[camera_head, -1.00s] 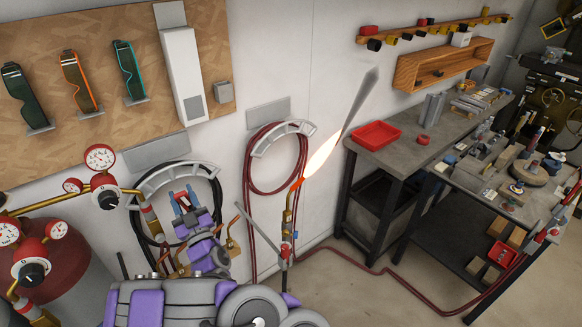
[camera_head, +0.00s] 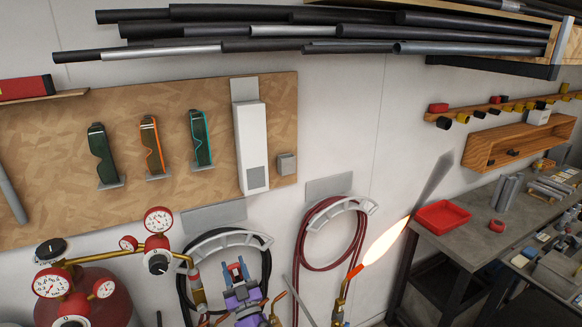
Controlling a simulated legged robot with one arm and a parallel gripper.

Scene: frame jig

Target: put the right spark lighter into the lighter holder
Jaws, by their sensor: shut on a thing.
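My gripper (camera_head: 236,272), purple and grey with a blue and red tip, shows at the bottom edge in front of the black hose coil. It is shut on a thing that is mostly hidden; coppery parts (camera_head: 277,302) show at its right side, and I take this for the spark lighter. I cannot tell its full shape or tilt. No lighter holder can be told for sure; a small grey box (camera_head: 286,164) and a tall white box (camera_head: 251,145) are fixed to the wall board.
A lit torch (camera_head: 341,300) with a long flame (camera_head: 387,241) stands right of my gripper. Gauges (camera_head: 158,220) and a red cylinder (camera_head: 100,290) are at left. A red hose coil (camera_head: 325,235) hangs on the wall. A workbench (camera_head: 470,240) with a red tray (camera_head: 443,216) is at right.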

